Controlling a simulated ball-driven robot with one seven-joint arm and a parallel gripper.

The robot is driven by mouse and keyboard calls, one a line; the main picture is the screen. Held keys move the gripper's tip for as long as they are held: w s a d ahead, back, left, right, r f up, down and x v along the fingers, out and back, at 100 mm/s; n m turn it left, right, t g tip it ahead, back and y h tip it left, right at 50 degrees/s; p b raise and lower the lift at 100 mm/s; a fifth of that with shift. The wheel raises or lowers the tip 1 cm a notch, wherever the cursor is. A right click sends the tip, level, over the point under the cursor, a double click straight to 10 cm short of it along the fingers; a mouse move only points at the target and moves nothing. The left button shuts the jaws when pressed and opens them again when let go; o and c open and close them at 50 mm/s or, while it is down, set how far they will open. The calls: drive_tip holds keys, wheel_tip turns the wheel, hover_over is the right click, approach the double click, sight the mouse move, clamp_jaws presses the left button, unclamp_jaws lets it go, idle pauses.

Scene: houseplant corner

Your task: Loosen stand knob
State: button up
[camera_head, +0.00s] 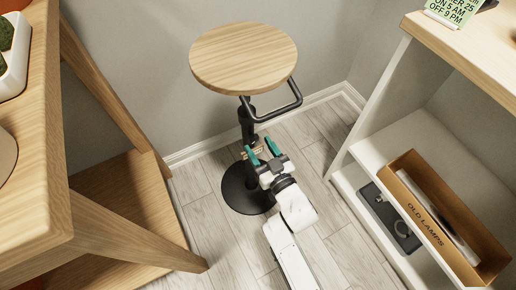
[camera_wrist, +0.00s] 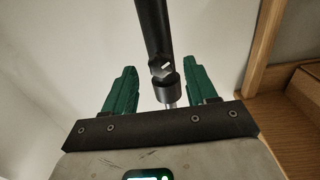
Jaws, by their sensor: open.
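The stand has a round wooden top (camera_head: 244,55), a black post (camera_head: 246,122) and a round black base on the floor (camera_head: 238,198). My gripper (camera_head: 260,148) is at the post's lower part, its teal fingers apart. In the wrist view, my open gripper (camera_wrist: 159,67) has one finger on each side of a dark knob-like part with a white mark (camera_wrist: 161,68), with clear gaps to both fingers. The post (camera_wrist: 152,25) rises above it, and a dark collar (camera_wrist: 170,92) sits below. I cannot make out the knob in the head view. Nothing is held.
A black bent handle (camera_head: 285,108) juts out under the stand's top. A wooden shelf unit (camera_head: 105,225) stands close on the left. A white shelf (camera_head: 365,150) on the right holds an OLD LAMPS box (camera_head: 425,215) and a dark case (camera_head: 385,215). Bare floor lies between.

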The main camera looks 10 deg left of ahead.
drive_tip(key=shift+x, duration=0.8)
drive_tip(key=shift+c, duration=0.2)
drive_tip(key=c, duration=1)
